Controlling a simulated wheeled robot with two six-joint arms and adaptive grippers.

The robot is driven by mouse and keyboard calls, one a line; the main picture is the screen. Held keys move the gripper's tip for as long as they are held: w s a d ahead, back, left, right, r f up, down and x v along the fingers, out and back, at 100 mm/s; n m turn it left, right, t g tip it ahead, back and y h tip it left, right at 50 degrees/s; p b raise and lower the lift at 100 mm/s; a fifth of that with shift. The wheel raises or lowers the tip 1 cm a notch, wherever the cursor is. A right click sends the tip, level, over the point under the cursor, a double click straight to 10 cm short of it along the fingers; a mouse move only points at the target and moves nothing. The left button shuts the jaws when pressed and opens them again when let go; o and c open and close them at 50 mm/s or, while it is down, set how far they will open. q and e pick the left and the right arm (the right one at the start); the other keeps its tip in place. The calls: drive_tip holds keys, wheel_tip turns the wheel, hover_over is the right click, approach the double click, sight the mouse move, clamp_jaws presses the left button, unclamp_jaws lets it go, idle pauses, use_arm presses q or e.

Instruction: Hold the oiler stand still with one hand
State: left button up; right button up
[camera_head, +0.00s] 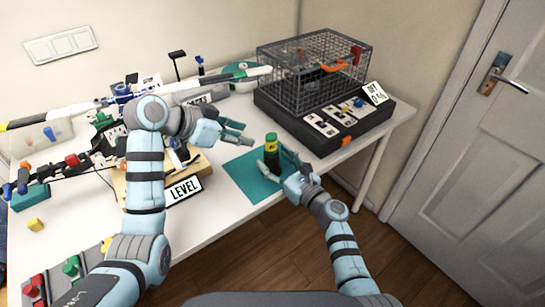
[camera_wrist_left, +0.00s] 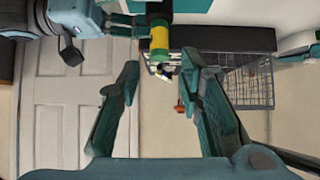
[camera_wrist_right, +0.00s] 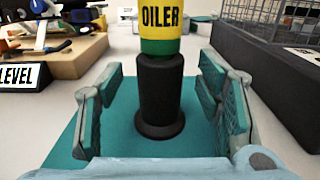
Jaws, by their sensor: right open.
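The oiler stand (camera_head: 271,160) is a black cylinder with a flared foot, upright on a teal mat (camera_head: 250,184). The yellow-and-green oiler (camera_head: 271,145) sits upright in its top. My right gripper (camera_head: 281,167) is open, low at the stand. In the right wrist view its fingers are on either side of the black stand (camera_wrist_right: 160,92), with gaps on both sides. My left gripper (camera_head: 245,133) is open and empty, to the left of the oiler and above the table. In the left wrist view the oiler (camera_wrist_left: 160,40) shows beyond its fingertips.
A wire cage (camera_head: 315,75) on a black base (camera_head: 330,135) stands at the right, close to the mat. A LEVEL sign (camera_head: 184,190) and a wooden stand with a bow assembly lie at the left. The table's front edge is close to the mat.

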drive_tip(key=shift+x, duration=1.05)
